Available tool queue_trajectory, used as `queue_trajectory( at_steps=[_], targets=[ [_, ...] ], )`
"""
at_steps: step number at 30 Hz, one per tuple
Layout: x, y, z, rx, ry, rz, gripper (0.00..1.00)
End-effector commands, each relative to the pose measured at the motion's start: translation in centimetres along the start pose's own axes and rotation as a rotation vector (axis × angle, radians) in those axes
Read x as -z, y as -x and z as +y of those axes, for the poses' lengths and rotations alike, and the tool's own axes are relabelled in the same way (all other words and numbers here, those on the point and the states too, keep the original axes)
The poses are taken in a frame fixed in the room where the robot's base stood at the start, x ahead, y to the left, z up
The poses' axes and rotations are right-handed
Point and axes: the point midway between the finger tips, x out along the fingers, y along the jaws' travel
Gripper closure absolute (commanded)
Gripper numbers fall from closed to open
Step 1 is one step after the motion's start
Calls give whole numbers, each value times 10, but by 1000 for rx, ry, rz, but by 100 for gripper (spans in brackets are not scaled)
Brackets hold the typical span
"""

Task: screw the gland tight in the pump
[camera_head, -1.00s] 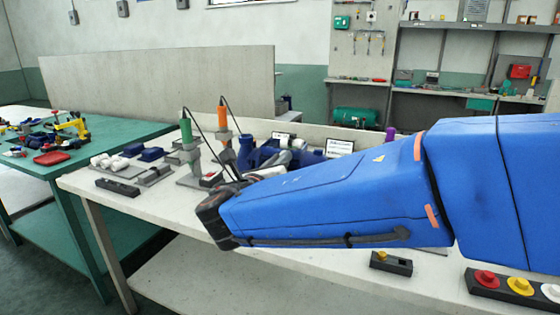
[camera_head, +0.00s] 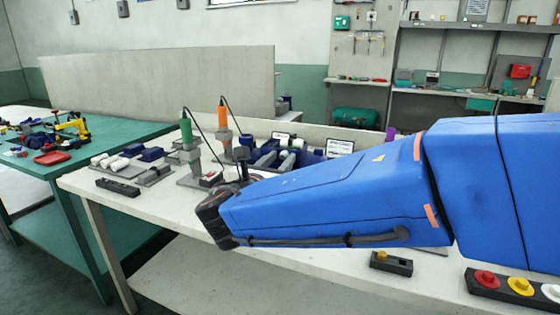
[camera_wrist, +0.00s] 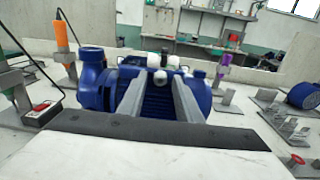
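The blue pump (camera_wrist: 95,90) stands on the white bench, ahead of my gripper in the wrist view. Its round upright port is at the left and a ribbed blue body lies to the right. My gripper's (camera_wrist: 158,80) two grey fingers are spread apart and reach over the ribbed body. I see nothing clamped between them. Small white rounded pieces (camera_wrist: 160,76) show around and beyond the fingertips; I cannot tell whether one is the gland. In the head view my gripper (camera_head: 242,165) is a dark shape at the arm's end.
An orange-handled tool (camera_head: 223,118) and a green-handled tool (camera_head: 186,132) stand in grey holders with cables. A button box (camera_head: 390,263) sits near the front.

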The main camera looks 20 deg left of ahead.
Motion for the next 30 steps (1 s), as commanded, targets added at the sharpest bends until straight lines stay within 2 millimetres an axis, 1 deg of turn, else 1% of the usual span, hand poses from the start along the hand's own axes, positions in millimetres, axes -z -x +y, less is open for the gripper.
queue_trajectory(
  at_steps=[8,15,18,30],
  targets=[
    [0,0,0,0,26,0,69],
    [0,0,0,0,230,1,69],
    [0,0,0,0,286,1,69],
    [0,0,0,0,327,1,69]
  ],
)
